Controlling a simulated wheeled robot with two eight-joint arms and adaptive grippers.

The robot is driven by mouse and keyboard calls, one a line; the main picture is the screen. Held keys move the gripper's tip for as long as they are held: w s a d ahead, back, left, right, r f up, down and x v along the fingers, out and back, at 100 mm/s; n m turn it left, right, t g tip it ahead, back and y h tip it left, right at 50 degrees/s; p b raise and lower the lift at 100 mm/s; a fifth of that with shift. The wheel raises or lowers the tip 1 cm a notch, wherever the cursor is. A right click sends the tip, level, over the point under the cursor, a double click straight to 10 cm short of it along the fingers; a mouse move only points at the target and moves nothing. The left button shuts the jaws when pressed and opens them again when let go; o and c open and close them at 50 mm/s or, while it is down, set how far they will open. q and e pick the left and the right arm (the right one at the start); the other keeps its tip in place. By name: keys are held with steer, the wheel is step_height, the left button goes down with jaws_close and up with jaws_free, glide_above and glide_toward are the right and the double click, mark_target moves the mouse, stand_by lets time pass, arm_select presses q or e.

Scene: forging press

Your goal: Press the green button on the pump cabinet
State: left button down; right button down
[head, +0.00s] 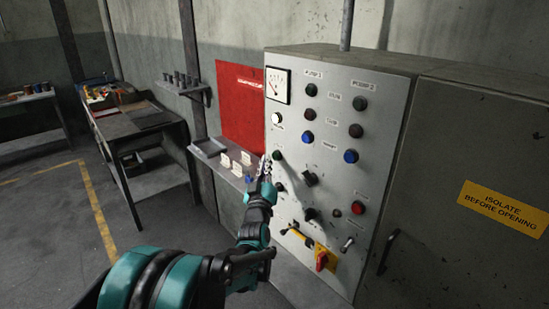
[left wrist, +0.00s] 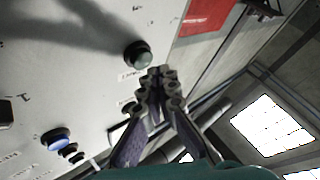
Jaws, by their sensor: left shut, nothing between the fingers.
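The pump cabinet (head: 330,150) is a pale grey metal panel with several buttons, knobs and a gauge. A green button (head: 278,155) sits at its left edge, just right of my left gripper's tips. A green button also shows large in the left wrist view (left wrist: 138,54), just up and left of the fingertips. My left gripper (head: 265,165) is shut and empty, its tips close to the panel; I cannot tell whether they touch it. The left wrist view shows the closed fingers (left wrist: 160,75). My right gripper is not in view.
A white button (head: 277,118), blue buttons (head: 351,156) and a red button (head: 358,208) share the panel. A red-and-yellow switch (head: 321,260) is low down. A red board (head: 240,105) and a ledge with small tags (head: 243,158) are at left. A workbench (head: 140,125) stands further left.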

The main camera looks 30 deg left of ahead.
arm_select(q)
steer(key=shift+w, duration=0.15)
steer(key=shift+w+d, duration=0.2)
steer(key=shift+w, duration=0.1)
steer(key=shift+w+d, duration=0.15)
steer(key=shift+w, duration=0.2)
stand_by(0.8)
steer(key=shift+s, duration=0.1)
steer(key=shift+s+a, duration=0.3)
steer(key=shift+s, duration=0.35)
steer(key=s, duration=0.1)
steer(key=s+a, duration=0.1)
steer(key=s, duration=0.1)
steer(key=s+a, duration=0.1)
steer(key=shift+s, duration=0.3)
stand_by(0.9)
